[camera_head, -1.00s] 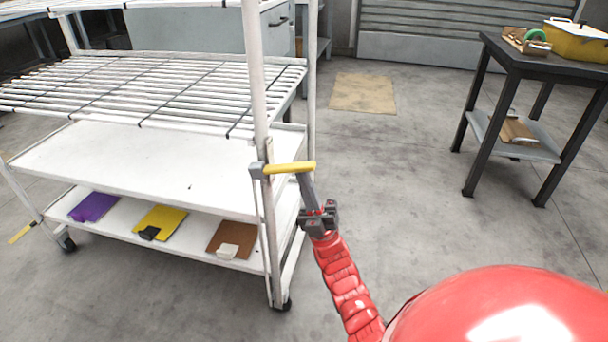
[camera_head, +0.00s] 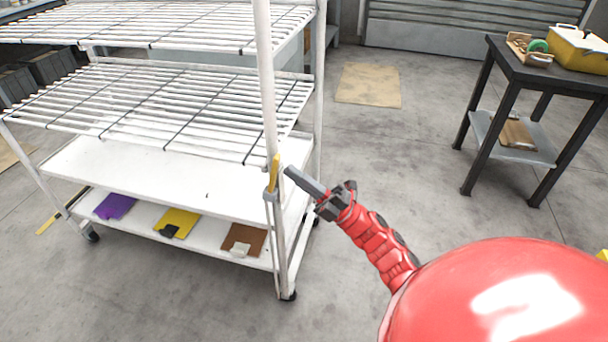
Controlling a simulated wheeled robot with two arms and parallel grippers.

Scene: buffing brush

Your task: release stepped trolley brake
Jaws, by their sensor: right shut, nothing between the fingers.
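The white stepped trolley (camera_head: 120,160) stands at the left on casters, with slatted shelves above and solid shelves below. The yellow brake lever (camera_head: 274,172) is on its near right post and points upward along the post, above a grey bracket (camera_head: 271,195). My right gripper (camera_head: 289,173) is shut and empty. Its fingertips are just right of the lever, close to it; I cannot tell whether they touch. My left gripper is not in view.
Purple (camera_head: 115,206), yellow (camera_head: 177,222) and brown (camera_head: 243,239) pads lie on the trolley's bottom shelf. A dark table (camera_head: 500,50) with a yellow box (camera_head: 582,50) stands at the right. A tan mat (camera_head: 368,85) lies on the floor behind. The floor between trolley and table is clear.

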